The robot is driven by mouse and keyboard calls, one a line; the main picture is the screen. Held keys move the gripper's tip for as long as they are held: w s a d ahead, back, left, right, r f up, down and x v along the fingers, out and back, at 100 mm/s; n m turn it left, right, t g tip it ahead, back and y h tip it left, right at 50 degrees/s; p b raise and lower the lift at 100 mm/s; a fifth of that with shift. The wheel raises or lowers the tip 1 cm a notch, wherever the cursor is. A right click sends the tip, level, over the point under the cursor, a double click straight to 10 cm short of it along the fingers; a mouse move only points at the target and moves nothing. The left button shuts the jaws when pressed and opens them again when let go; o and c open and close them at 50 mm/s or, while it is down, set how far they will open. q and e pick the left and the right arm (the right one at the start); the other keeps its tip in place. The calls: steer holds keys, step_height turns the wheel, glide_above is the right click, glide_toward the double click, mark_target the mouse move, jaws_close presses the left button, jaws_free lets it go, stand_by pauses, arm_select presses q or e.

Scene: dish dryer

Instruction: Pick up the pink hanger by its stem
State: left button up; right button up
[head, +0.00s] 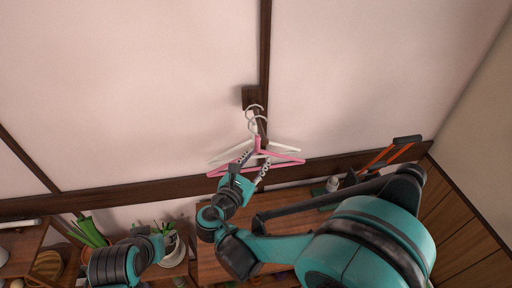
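The pink hanger (285,157) hangs at the dark wooden hook block (249,97) on the wall, in the middle of the head view. White hangers (284,144) hang close to it, their hooks overlapping near the block. My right gripper (255,162) is just below the pink hanger's centre, its two fingers spread apart and pointing up. One finger overlaps the pink hanger's left part. I cannot tell whether it touches. My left arm is at the lower left, its gripper (158,243) small beside a potted plant, with its fingers unclear.
A wooden cabinet (209,266) stands below my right gripper. A potted plant (172,243) and a green object (88,231) are at the lower left. An orange-red and black object (385,154) is at the right. The wall above the hangers is clear.

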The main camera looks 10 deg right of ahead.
mark_target(256, 140)
steer(key=w+r+n, duration=0.1)
steer(key=w, duration=0.1)
steer(key=w+d+r+t, duration=0.1)
steer(key=w, duration=0.1)
steer(key=w+r+n+p, duration=0.1)
steer(key=shift+w+d+r+n+t, duration=0.2)
steer(key=shift+w+n+t, duration=0.1)
steer(key=shift+w+t, duration=0.1)
steer(key=shift+w+d+f, duration=0.1)
steer(key=shift+w, duration=0.2)
steer(key=shift+s, duration=0.1)
jaws_close()
